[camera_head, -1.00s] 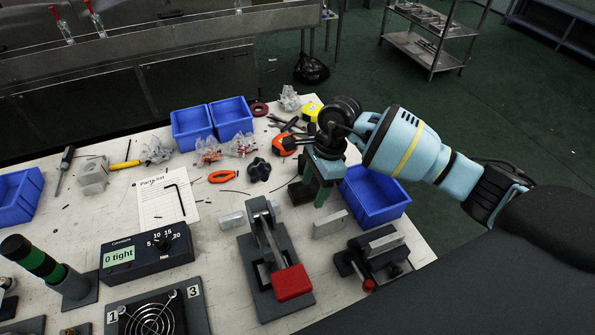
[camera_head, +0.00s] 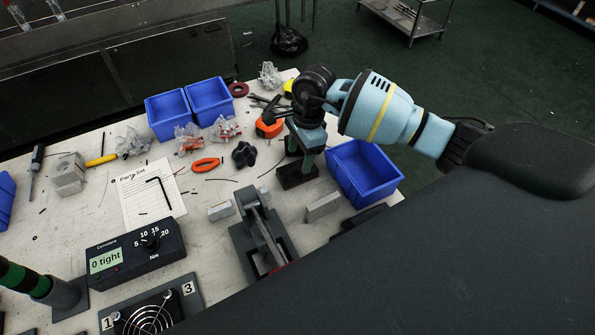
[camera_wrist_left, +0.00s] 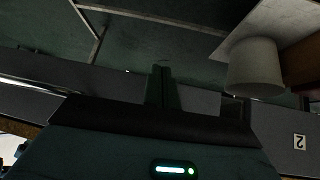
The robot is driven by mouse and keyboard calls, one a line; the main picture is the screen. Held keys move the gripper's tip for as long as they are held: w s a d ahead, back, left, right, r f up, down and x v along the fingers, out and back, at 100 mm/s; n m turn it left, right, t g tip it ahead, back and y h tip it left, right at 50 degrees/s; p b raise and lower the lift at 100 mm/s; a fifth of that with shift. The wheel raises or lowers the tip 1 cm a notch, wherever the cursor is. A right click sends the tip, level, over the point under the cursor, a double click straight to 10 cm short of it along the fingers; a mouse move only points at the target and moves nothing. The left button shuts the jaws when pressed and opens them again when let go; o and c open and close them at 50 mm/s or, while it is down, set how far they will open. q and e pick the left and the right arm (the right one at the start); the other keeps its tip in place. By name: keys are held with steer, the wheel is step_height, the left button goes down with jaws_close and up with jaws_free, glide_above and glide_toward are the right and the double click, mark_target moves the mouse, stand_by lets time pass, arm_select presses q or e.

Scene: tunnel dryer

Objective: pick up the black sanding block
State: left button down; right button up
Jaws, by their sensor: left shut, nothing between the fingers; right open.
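The black sanding block (camera_head: 294,178) lies on the white worktop in the head view, left of the right-hand blue bin. My right gripper (camera_head: 301,166) points down at it with its green fingers apart. The fingertips are right at the block and hide part of its top; I cannot tell whether they touch it. My left gripper (camera_wrist_left: 160,88) shows in the left wrist view, with its fingers together and empty. It is away from the block, facing dark floor and a pale cylinder.
The blue bin (camera_head: 371,187) stands close right of my right gripper. A grey metal block (camera_head: 323,207) and a toggle clamp (camera_head: 262,230) are in front. A black knob (camera_head: 244,154) and orange tape measure (camera_head: 268,127) lie nearby. My own dark arm hides the lower right.

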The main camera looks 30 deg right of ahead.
mark_target(297, 169)
steer(key=shift+w+a+f, duration=0.1)
steer(key=shift+f, duration=1.1)
steer(key=shift+a+f, duration=0.1)
steer(key=shift+f, duration=1.05)
steer(key=c, duration=0.7)
steer(key=shift+o, duration=0.2)
steer(key=shift+r, duration=0.1)
step_height(297, 169, up, 10)
